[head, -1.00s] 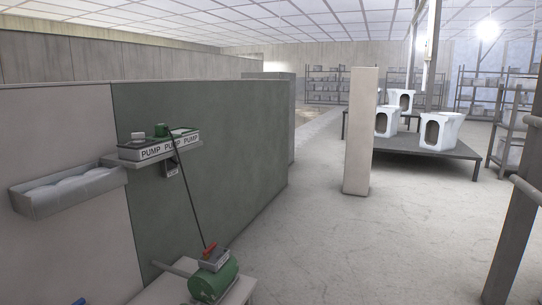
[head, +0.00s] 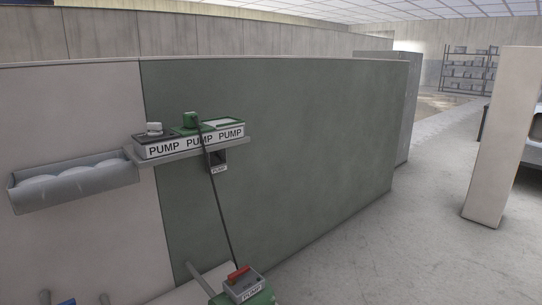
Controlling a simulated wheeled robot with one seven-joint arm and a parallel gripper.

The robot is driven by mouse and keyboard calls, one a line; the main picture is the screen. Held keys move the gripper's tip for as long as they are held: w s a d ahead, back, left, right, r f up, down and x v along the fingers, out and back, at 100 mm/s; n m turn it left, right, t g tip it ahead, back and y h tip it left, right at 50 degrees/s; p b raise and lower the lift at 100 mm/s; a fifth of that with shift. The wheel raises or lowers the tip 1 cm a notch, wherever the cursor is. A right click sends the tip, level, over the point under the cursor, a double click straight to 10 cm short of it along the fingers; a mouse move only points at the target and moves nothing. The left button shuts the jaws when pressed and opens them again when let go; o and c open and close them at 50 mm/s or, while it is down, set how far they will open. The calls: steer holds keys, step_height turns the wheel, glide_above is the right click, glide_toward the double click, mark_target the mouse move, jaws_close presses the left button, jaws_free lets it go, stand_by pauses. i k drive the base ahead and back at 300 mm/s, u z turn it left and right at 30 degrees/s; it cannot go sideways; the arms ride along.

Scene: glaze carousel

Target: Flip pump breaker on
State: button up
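The breaker box with a red lever (head: 238,273) sits on top of the green pump (head: 254,298) at the bottom of the head view. Its front carries a label reading PUMP. A dark cable (head: 222,222) runs from it up to a wall shelf (head: 194,150). A small dark box tagged PUMP (head: 217,163) hangs below the shelf. The lever's on or off position cannot be told. My gripper is not in view.
A grey trough (head: 75,184) with white rounded contents is fixed on the wall at left. The green wall panel (head: 300,150) runs back to the right. A pale pillar (head: 501,140) stands at right. The concrete floor (head: 400,255) between is clear.

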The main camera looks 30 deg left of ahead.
mark_target(221, 158)
steer(key=u, duration=0.85)
steer(key=i, duration=0.85)
steer(key=u, duration=0.95)
steer(key=i, duration=0.2)
steer(key=u, duration=0.2)
